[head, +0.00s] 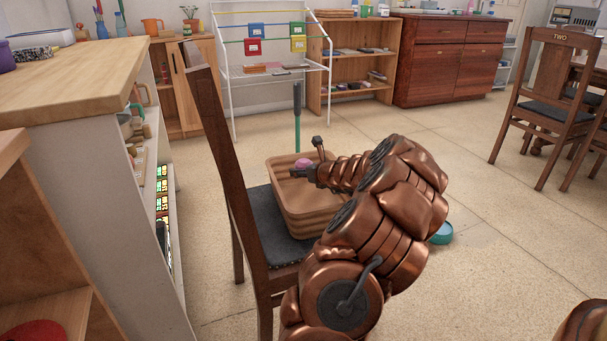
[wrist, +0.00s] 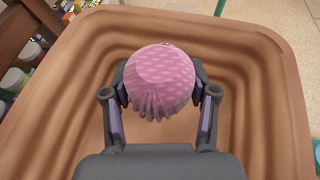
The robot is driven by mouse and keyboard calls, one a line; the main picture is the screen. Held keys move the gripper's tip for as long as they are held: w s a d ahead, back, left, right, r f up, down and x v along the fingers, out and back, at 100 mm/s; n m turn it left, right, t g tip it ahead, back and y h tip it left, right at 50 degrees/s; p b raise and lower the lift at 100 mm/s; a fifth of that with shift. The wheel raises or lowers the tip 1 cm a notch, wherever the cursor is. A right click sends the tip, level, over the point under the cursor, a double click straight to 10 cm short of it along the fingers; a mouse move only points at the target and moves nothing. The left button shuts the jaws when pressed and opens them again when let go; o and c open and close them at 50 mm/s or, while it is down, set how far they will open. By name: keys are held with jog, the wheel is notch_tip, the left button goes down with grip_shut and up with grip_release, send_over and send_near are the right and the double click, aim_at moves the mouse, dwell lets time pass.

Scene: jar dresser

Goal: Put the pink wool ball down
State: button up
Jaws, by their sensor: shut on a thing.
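The pink wool ball (wrist: 160,80) is between the two fingers of my gripper (wrist: 160,90) in the wrist view, and the fingers press on its left and right sides. In the head view the ball (head: 303,164) shows small at the tip of my gripper (head: 306,170). Below it is a tan, ribbed basket (head: 300,208), which stands on the dark seat of a wooden chair (head: 262,215). The ball is over the basket's opening. The basket floor (wrist: 185,129) shows bare around the ball in the wrist view; how high the ball is above it is hard to tell.
The chair's tall wooden back (head: 222,150) rises left of the basket. A light-topped cabinet (head: 80,75) stands further left. A teal round thing (head: 441,234) lies on the floor to the right. A white rack (head: 272,70) stands behind. The floor at right is mostly clear.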

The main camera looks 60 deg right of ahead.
jog(key=shift+f, duration=0.45)
dwell(0.3)
jog(key=o, duration=1.1)
jog(key=shift+o, duration=0.2)
jog(key=shift+r, duration=0.6)
jog(key=p+v, duration=0.4)
jog(key=v, duration=0.8)
jog(key=shift+s, duration=0.1)
